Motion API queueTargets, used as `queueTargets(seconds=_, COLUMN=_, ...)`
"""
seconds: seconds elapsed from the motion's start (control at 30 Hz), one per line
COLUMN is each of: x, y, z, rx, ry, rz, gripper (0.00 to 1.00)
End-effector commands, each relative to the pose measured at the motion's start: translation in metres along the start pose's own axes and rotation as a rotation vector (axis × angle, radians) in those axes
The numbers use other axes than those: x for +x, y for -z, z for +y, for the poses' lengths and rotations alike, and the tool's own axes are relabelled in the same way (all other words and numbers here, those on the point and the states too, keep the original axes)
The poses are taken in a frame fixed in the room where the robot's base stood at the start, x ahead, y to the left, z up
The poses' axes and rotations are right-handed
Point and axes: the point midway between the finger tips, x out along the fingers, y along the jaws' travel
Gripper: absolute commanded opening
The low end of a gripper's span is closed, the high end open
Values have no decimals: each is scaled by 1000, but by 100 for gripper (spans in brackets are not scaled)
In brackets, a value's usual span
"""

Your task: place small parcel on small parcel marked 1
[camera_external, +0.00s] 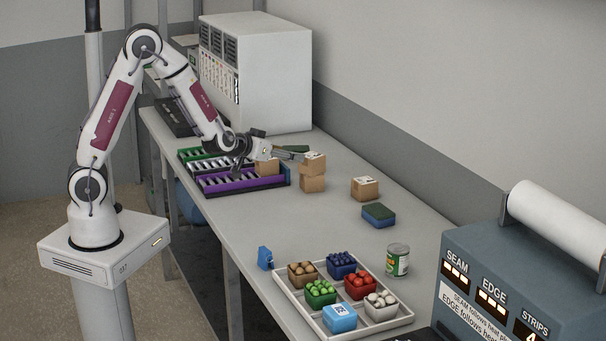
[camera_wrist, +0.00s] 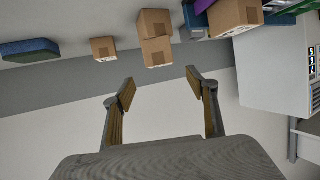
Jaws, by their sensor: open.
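Two small brown parcels stand stacked: the upper parcel (camera_external: 314,164) rests on the lower parcel (camera_external: 312,184), a little unevenly. The wrist view, with the table at its top, shows the upper one (camera_wrist: 157,52) and lower one (camera_wrist: 155,22). A single parcel (camera_external: 365,189) stands to the right on the table. Another parcel (camera_external: 266,168) is beside the purple tray. I cannot read a 1 on any of them. My gripper (camera_external: 298,154) is open and empty, pointing at the stack's top. In the wrist view its fingertips (camera_wrist: 160,86) are apart, with nothing between them.
The purple parts tray (camera_external: 235,187) lies left of the stack. A blue-green sponge (camera_external: 379,214), a can (camera_external: 397,260) and a white divided tray (camera_external: 385,326) of small tubs lie nearer the front. A grey cabinet (camera_external: 285,75) stands behind. Bare table lies between tray and sponge.

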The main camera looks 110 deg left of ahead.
Motion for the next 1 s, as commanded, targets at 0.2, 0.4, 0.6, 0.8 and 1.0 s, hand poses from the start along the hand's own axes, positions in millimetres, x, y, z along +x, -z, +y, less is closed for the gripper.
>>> queueTargets(seconds=0.2, x=0, y=0, z=0, rx=0, ry=0, rz=0, gripper=58)
queueTargets(seconds=0.4, x=-3, y=2, z=6, rx=0, ry=-15, rz=-3, gripper=58)
queueTargets(seconds=0.6, x=-24, y=6, z=36, rx=4, ry=-104, rz=-33, gripper=58)
queueTargets(seconds=0.8, x=-72, y=9, z=87, rx=28, ry=-265, rz=-97, gripper=58)
queueTargets(seconds=1.0, x=-134, y=6, z=132, rx=79, ry=-433, rz=-176, gripper=58)
